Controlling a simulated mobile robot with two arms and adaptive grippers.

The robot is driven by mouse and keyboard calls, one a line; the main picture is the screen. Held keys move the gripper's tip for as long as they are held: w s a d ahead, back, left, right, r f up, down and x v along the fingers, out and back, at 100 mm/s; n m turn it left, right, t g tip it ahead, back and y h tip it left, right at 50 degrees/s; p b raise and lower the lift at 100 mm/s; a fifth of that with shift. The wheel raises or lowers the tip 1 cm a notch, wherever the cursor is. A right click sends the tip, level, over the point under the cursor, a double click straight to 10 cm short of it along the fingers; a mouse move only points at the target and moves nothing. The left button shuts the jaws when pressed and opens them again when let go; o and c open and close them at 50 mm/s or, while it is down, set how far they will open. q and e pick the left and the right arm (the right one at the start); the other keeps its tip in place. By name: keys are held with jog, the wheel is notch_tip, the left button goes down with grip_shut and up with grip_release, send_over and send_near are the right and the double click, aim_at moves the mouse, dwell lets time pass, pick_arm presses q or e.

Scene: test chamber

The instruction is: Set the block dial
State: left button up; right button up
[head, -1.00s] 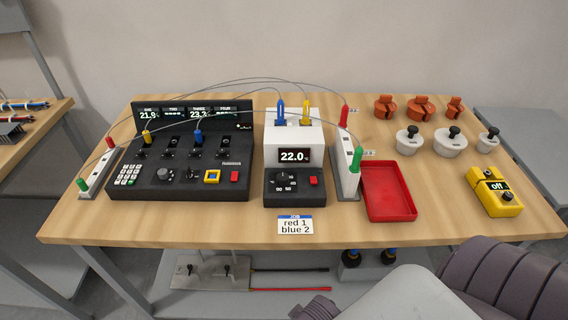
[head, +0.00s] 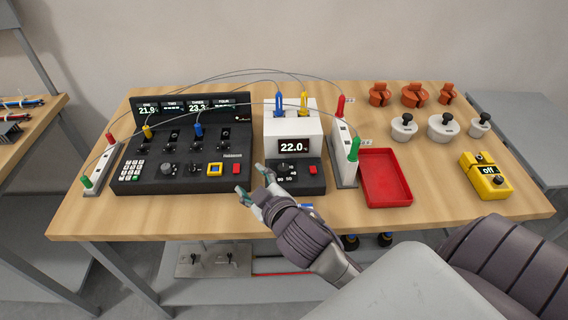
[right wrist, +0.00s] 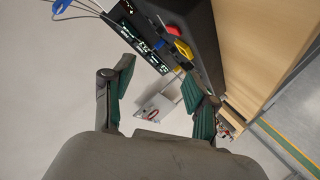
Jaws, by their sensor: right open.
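The block unit (head: 293,128) is a white box with a "22.0" display and a black base, with a blue-handled probe (head: 279,103) and a yellow-handled probe (head: 304,103) in its top. My left gripper is not in view.
The black console (head: 184,150) stands left of the block, with a yellow-framed button and a red button near my fingers. A white stand (head: 341,155) and a red tray (head: 385,178) are to the right. A yellow meter (head: 486,178) reads "off". The table's front strip is mostly clear.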

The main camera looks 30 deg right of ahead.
jog(key=w+a+r+n+t+y, duration=0.2)
jog(key=w+r+n+t, duration=0.1)
jog(key=r, duration=0.3)
jog(key=w+a+r+n+t+y, duration=0.2)
jog(key=a+r+n+y, duration=0.1)
jog(key=r, duration=0.3)
jog(key=s+a+r+n+g+y, duration=0.1)
jog(key=a+r+n+g+y, duration=0.3)
jog(key=n+y, duration=0.45)
jog(key=a+r+n+g+y, duration=0.25)
jog(key=a+n+y, duration=0.4)
jog(key=n, duration=0.45)
jog(key=n+g+h, duration=1)
jog(key=g+h, duration=0.3)
jog(key=h, duration=0.6)
send_over(284, 167)
notch_tip(284, 167, down, 11)
notch_tip(284, 167, down, 13)
jog(key=p, duration=0.3)
jog(key=shift+f, duration=0.1)
